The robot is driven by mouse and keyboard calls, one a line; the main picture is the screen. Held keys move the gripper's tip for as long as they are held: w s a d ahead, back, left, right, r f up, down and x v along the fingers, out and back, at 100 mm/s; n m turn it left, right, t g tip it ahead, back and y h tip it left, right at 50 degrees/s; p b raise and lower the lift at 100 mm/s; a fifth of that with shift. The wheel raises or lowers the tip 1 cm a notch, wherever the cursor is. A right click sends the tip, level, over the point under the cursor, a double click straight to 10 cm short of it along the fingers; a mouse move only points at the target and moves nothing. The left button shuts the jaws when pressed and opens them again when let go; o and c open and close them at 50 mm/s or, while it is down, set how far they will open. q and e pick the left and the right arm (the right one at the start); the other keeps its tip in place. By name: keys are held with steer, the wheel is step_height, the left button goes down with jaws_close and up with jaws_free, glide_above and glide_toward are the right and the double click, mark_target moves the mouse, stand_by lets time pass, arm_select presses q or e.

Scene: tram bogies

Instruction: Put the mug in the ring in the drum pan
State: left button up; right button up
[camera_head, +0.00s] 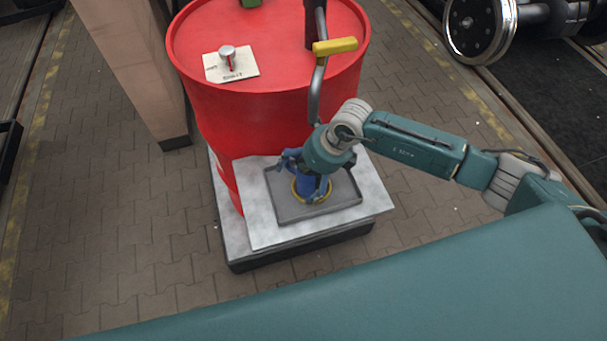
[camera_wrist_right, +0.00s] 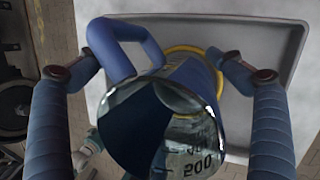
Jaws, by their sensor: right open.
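The blue mug (camera_head: 306,186) with a handle stands on the grey drum pan (camera_head: 345,187) at the foot of the red drum. The yellow ring (camera_head: 318,201) is around the mug's base in the head view. My right gripper (camera_head: 310,172) is open, coming down over the mug. In the right wrist view its fingers lie on either side of the mug (camera_wrist_right: 205,72), the left one near the handle. The ring (camera_wrist_right: 185,49) shows behind the mug there, on the pan (camera_wrist_right: 270,35). Whether the mug's bottom touches the pan is hidden. My left gripper is not in view.
The red drum (camera_head: 240,105) rises right behind the pan, with a yellow-handled crank (camera_head: 335,46) and a dial plate (camera_head: 231,65) on it. A pale plinth (camera_head: 250,230) carries the pan. A post (camera_head: 130,60) stands left; a wheelset (camera_head: 480,25) is far right.

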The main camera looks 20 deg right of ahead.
steer(key=shift+r, duration=0.1)
steer(key=b+v, duration=0.2)
steer(key=v, duration=0.5)
steer(key=shift+r, duration=0.2)
steer(key=shift+s, duration=0.1)
